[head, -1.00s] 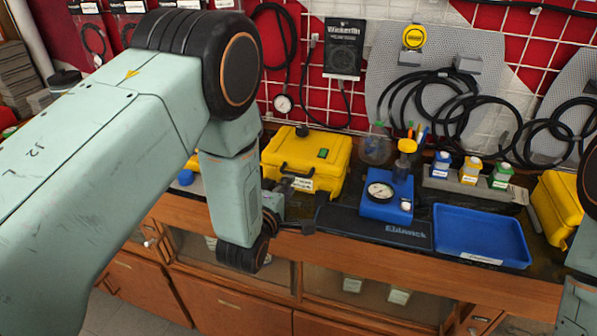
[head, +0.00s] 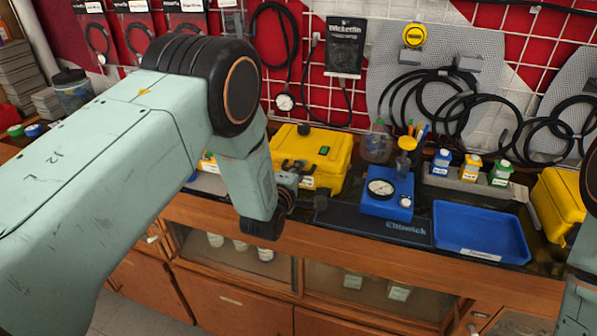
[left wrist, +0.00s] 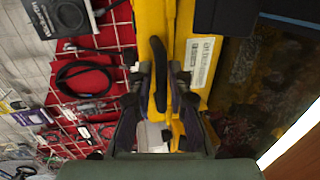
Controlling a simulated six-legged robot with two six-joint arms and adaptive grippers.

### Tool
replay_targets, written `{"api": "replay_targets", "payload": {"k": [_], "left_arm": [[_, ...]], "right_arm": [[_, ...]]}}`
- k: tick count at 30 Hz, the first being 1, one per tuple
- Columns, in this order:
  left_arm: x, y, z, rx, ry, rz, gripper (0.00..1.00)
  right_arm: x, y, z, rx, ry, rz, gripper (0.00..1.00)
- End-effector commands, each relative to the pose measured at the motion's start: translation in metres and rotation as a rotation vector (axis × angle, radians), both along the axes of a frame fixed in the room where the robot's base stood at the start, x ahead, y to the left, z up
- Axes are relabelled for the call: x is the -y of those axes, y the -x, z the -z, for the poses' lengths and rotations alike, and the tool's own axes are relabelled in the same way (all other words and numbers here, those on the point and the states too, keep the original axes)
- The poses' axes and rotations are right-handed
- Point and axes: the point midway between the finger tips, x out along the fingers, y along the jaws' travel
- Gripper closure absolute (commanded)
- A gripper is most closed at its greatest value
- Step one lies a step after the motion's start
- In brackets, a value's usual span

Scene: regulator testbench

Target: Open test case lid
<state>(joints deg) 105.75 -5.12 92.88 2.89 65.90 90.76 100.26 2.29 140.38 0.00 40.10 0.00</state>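A yellow test case (head: 325,157) with a closed lid stands on the bench, left of the blue gauge block. My left gripper (head: 306,190) is at the case's front side, partly hidden by its own wrist in the head view. In the left wrist view the yellow case (left wrist: 203,22) fills the upper middle, with its black handle (left wrist: 159,70) and a white label. My left gripper (left wrist: 160,82) is open there, with one finger on each side of the handle; whether they touch it I cannot tell. My right gripper is out of view.
A blue block with a gauge (head: 387,192) stands right of the case, on a dark mat (head: 400,229). A blue tray (head: 480,232), small bottles and another yellow case (head: 558,205) are farther right. A pegboard with cables rises behind.

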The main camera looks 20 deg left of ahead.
Motion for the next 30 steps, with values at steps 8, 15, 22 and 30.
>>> {"api": "replay_targets", "payload": {"k": [8, 15, 22, 30], "left_arm": [[-0.0003, 0.0003, 0.0005, -0.001, 0.000, -0.001, 1.00], [0.0000, 0.0009, 0.0009, -0.002, 0.000, 0.000, 1.00], [0.0004, 0.0013, 0.0014, -0.004, 0.000, 0.001, 1.00], [-0.0009, 0.0012, 0.0008, -0.007, -0.001, 0.002, 1.00]], "right_arm": [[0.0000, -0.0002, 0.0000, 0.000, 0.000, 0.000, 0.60], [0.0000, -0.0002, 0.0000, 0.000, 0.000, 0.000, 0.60], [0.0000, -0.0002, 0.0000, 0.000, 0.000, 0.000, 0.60], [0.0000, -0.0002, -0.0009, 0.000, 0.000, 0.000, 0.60]]}}
